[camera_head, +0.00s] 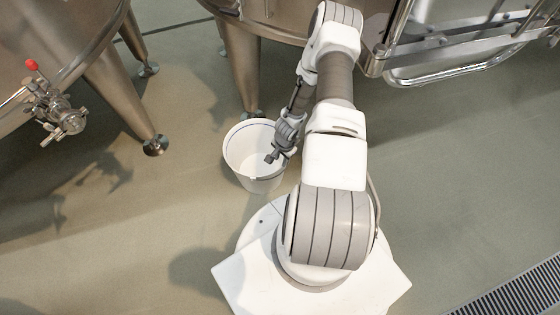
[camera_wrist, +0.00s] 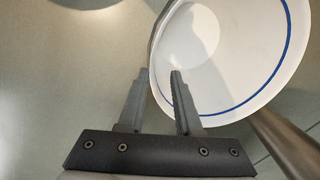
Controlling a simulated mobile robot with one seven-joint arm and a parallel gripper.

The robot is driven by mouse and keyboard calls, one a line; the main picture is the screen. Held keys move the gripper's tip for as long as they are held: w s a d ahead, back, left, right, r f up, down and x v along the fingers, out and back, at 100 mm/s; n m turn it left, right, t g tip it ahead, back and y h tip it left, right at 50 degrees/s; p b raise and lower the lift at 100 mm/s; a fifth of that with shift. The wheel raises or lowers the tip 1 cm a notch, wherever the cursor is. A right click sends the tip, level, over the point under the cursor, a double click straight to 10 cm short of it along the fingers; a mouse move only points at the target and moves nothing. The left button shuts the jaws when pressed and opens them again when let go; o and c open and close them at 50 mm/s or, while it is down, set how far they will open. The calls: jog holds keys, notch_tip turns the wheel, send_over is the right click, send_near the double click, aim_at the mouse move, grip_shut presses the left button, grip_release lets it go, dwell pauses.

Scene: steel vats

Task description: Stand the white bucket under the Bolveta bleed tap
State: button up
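The white bucket (camera_head: 258,178) stands upright on the floor in front of a steel leg, left of my arm. My gripper (camera_head: 271,156) is at the bucket's right rim in the head view. In the wrist view the bucket (camera_wrist: 225,60) shows a blue line inside its rim and looks empty. My gripper (camera_wrist: 158,75) has its fingers apart there, one outside the wall and one over the inside, with the rim between them. I cannot tell whether either finger touches. A tap with a red knob (camera_head: 62,115) sticks out from the left vat; no name is legible on it.
The left vat (camera_head: 60,35) stands on steel legs, one with a foot (camera_head: 155,146) between tap and bucket. Another vat (camera_head: 265,10) stands behind the bucket. A steel rail (camera_head: 450,70) is at upper right, a floor grate (camera_head: 515,295) at lower right. The floor below the tap looks clear.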

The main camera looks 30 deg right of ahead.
notch_tip(320, 180, up, 7)
jog(key=p, duration=0.1)
jog(key=shift+s+f+p, duration=0.2)
jog(key=shift+s+p, duration=0.2)
